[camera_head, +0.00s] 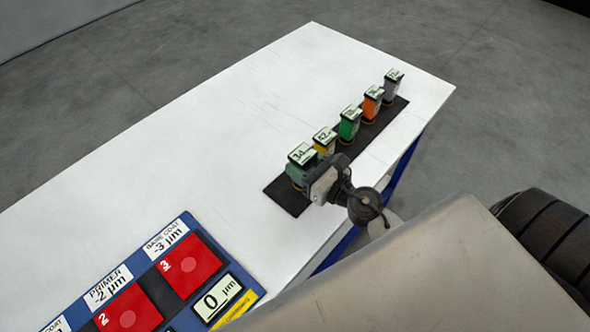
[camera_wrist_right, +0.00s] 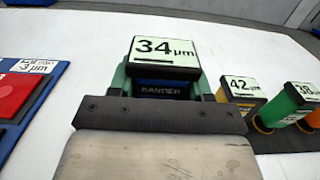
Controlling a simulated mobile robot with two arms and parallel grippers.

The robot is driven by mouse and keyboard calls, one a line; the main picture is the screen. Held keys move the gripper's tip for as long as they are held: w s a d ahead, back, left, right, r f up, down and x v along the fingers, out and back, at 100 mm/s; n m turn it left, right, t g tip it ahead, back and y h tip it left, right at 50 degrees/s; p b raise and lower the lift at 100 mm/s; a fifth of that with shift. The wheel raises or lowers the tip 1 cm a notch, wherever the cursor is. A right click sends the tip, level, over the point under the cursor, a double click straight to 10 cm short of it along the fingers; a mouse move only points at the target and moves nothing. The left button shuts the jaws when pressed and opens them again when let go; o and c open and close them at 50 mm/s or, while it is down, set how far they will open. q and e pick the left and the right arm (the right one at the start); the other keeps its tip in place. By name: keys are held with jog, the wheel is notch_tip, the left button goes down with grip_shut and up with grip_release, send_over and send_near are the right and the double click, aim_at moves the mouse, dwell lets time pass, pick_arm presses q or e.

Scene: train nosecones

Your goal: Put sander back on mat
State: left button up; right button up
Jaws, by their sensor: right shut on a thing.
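My right gripper (camera_head: 318,182) is shut on this sander from the near side. In the right wrist view the sander (camera_wrist_right: 163,50) stands straight ahead, its lower part hidden behind the gripper (camera_wrist_right: 160,112). My left gripper is not in view.
Several other sanders stand in a row on the mat: yellow marked 42 (camera_head: 325,140), green (camera_head: 349,124), orange (camera_head: 372,103) and grey (camera_head: 392,87). A blue board (camera_head: 187,222) with red pads lies at the lower left. The white table (camera_head: 190,130) is otherwise clear.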

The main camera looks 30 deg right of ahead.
jog(key=shift+w+a+f+b, duration=0.1)
jog(key=shift+w+f+b, duration=0.35)
jog(key=shift+f, duration=0.5)
jog(key=shift+w+a+f+b, duration=0.1)
jog(key=shift+w+f+b, duration=0.35)
jog(key=shift+f, duration=0.45)
jog(key=shift+w+a+f+b, duration=0.1)
jog(key=shift+w+f+b, duration=0.35)
jog(key=shift+f, duration=0.5)
jog(key=shift+f, duration=0.15)
jog(key=o, duration=0.9)
jog(key=shift+s, duration=0.1)
